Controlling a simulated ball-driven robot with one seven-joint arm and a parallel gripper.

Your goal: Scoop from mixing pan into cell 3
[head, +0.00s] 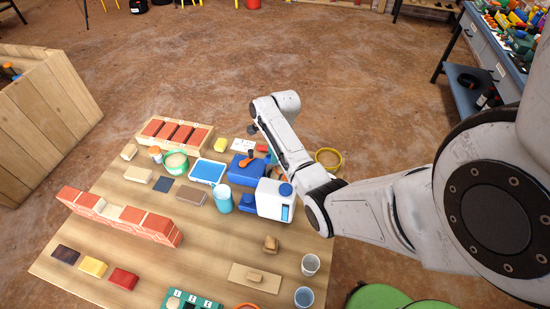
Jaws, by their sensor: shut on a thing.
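My arm crosses from the right edge and bends over the table's far right corner. Its wrist end is at the top of the bend, and I cannot make out my gripper's jaws or anything held in them. A yellow-rimmed round pan (329,157) with brown contents shows partly behind my arm. A green round pan (175,162) with pale contents stands further left. I cannot tell which is the mixing pan. A green tray with white-marked cells (190,301) is cut off by the bottom edge; I cannot read which cell is 3.
A brick wall (118,215) stands on the table's left, with loose blocks in front. A wooden box (205,147) of red bricks is at the back. Clear tabletop lies at centre front.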

